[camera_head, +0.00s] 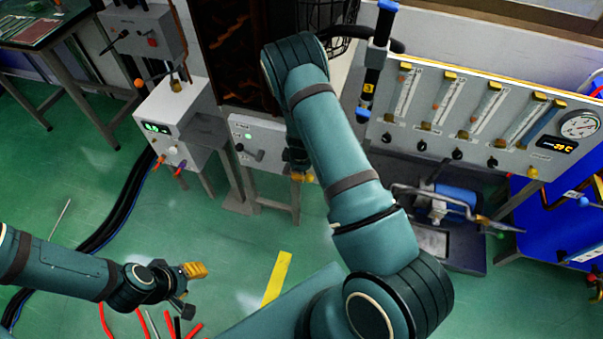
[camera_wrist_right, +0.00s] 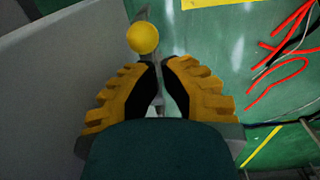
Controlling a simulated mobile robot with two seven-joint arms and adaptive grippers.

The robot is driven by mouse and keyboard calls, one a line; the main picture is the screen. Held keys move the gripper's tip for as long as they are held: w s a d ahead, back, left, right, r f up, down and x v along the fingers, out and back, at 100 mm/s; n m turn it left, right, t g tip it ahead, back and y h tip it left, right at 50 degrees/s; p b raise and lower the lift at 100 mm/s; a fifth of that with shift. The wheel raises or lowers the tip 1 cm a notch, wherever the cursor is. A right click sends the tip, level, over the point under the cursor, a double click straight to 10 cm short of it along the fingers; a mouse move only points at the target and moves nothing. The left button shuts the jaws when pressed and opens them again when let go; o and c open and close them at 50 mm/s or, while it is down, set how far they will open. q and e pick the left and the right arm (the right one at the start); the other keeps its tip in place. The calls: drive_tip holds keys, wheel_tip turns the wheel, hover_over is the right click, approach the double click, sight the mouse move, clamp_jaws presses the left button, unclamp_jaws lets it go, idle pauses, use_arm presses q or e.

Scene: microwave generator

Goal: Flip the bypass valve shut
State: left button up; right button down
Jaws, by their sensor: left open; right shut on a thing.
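My right gripper (camera_wrist_right: 162,88) has its two yellow-padded fingers close together around a thin grey lever. The lever ends in a yellow ball knob (camera_wrist_right: 142,38) just beyond the fingertips, beside a grey panel wall. I take this to be the bypass valve's handle; its pivot is hidden. In the head view my right gripper (camera_head: 300,172) is mostly hidden by my arm and is low at the front of a grey cabinet (camera_head: 257,142). My left gripper (camera_head: 194,278) is open and empty over the green floor at lower left.
A flowmeter panel (camera_head: 460,125) with a gauge (camera_head: 579,125) stands at the right, above a blue pump-like unit (camera_head: 455,198). A white box (camera_head: 170,118) with a green display is at the left. Red cables (camera_wrist_right: 285,70) lie on the floor. The left-centre floor is mostly clear.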

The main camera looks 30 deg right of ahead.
wheel_tip(320, 180, up, 12)
drive_tip(key=a+p, duration=0.1)
drive_tip(key=p, duration=0.2)
drive_tip(key=s+a+m+y, duration=0.2)
drive_tip(key=s+a+m, duration=0.2)
drive_tip(key=s+a, duration=0.4)
drive_tip(key=s+a+m+t+y, duration=0.1)
drive_tip(key=s+a+m+y, duration=0.1)
drive_tip(key=s+a+m, duration=0.3)
drive_tip(key=s+a, duration=0.4)
drive_tip(key=a, duration=0.5)
drive_tip(key=shift+m, duration=0.3)
